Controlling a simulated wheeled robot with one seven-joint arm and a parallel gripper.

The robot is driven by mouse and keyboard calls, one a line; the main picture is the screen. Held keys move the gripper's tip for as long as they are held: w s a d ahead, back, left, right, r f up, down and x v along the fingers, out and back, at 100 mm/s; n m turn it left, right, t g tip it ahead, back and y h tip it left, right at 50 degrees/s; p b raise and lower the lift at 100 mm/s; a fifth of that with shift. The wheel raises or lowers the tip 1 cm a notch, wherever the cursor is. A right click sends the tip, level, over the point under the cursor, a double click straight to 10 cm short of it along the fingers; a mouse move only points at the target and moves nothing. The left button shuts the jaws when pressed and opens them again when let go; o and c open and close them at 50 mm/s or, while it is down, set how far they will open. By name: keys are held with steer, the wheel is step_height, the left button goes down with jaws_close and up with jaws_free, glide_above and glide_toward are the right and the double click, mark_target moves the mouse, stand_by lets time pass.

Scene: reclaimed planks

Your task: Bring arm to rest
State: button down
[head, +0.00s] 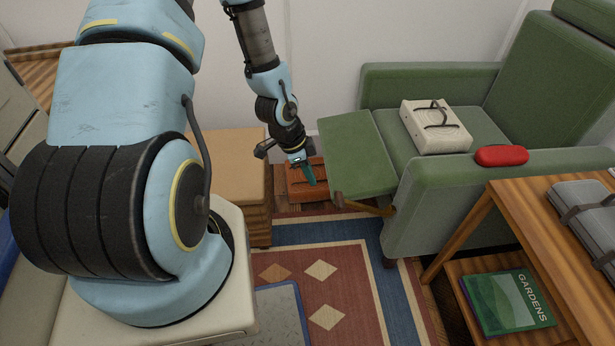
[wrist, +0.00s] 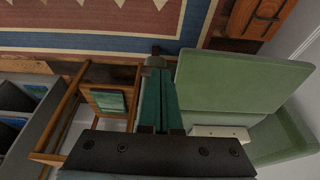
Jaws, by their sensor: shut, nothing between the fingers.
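My gripper (head: 310,174) hangs at the end of my extended arm, between a wooden cabinet and the green armchair in the head view. Its fingers are shut with nothing between them. In the wrist view, my gripper (wrist: 157,72) shows as two teal fingers pressed together, pointing over the rug. In the head view it appears in front of a reddish-brown box (head: 299,192) on the floor by the wall; I cannot tell how far above the box it is.
A green armchair (head: 348,150) with its footrest raised stands right of my gripper, holding a beige case (head: 425,135) and a red case (head: 502,155). A wooden cabinet (head: 230,160) stands left. A side table (head: 505,215) with a book (head: 508,303) is front right. The patterned rug (head: 350,265) is mostly clear.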

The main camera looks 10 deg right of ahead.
stand_by(0.4)
steer(key=w+a+r+n+t+y+p, duration=0.1)
steer(key=w+a+r+n+p, duration=0.1)
steer(key=a+r+n, duration=0.3)
steer(key=w+a+r+y+p, duration=0.1)
steer(key=w+a+r, duration=0.15)
steer(key=r, duration=0.45)
steer(key=s+a+r+n+p, duration=0.2)
steer(key=a+r+n, duration=0.2)
steer(key=r, duration=0.3)
steer(key=s+a+r+n+y+p, duration=0.1)
steer(key=a+r+n, duration=0.3)
steer(key=r, duration=0.4)
steer(key=s+a+r+n+t+p, duration=0.1)
steer(key=s+a+r+n+p, duration=0.1)
steer(key=r, duration=0.5)
steer(key=s+a+n, duration=0.1)
steer(key=a+n, duration=0.1)
steer(key=n, duration=0.1)
steer(key=shift+a+r+n+p, duration=0.3)
steer(key=shift+r+p, duration=0.1)
steer(key=c, duration=1.5)
jaws_free()
steer(key=shift+w, duration=0.1)
